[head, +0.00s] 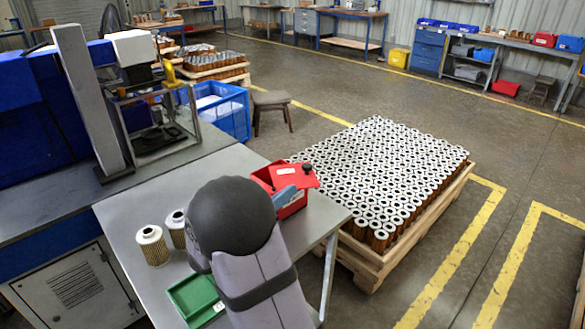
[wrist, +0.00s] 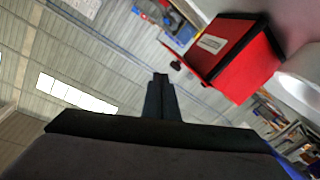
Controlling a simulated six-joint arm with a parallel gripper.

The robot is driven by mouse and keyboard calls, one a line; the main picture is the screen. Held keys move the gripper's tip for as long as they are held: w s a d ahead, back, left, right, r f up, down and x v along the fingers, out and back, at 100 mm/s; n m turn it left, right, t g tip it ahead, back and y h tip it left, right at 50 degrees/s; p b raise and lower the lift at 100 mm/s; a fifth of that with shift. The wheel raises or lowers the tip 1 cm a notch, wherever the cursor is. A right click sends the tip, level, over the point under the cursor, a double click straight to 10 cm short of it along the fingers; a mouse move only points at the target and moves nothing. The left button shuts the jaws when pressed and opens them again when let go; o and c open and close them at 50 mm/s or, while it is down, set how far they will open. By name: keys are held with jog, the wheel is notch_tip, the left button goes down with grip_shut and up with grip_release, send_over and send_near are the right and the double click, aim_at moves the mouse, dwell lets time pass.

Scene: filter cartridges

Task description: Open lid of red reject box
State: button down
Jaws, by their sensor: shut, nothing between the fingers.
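The red reject box (head: 295,209) stands near the far right edge of the grey table. Its red lid (head: 266,178) has a white label and a black knob (head: 307,168). I cannot tell whether the lid is fully down. In the wrist view the box (wrist: 246,72) is at the upper right, tilted in the picture, with a dark band below its labelled face. The knob (wrist: 175,65) shows at its left. My gripper (wrist: 160,78) is shut and empty, apart from the knob in the picture. In the head view my arm hides most of the gripper.
A green tray (head: 192,297) and two filter cartridges, one nearer (head: 153,246) and one partly hidden (head: 177,228), stand on the table (head: 125,212) left of my arm. A wooden pallet (head: 362,265) full of cartridges is on the floor beyond the table's right edge.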

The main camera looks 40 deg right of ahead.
aim_at(292, 178)
jog(key=w+a+n+t+y+p, duration=0.1)
jog(key=a+n+t, duration=0.1)
jog(key=a+n, duration=0.7)
jog(key=shift+w+a+n+t, duration=0.15)
jog(key=shift+w+n+t, duration=0.2)
jog(key=shift+n, duration=1.15)
jog(key=p+x, duration=0.2)
jog(key=x, duration=1.8)
jog(key=shift+s, duration=0.1)
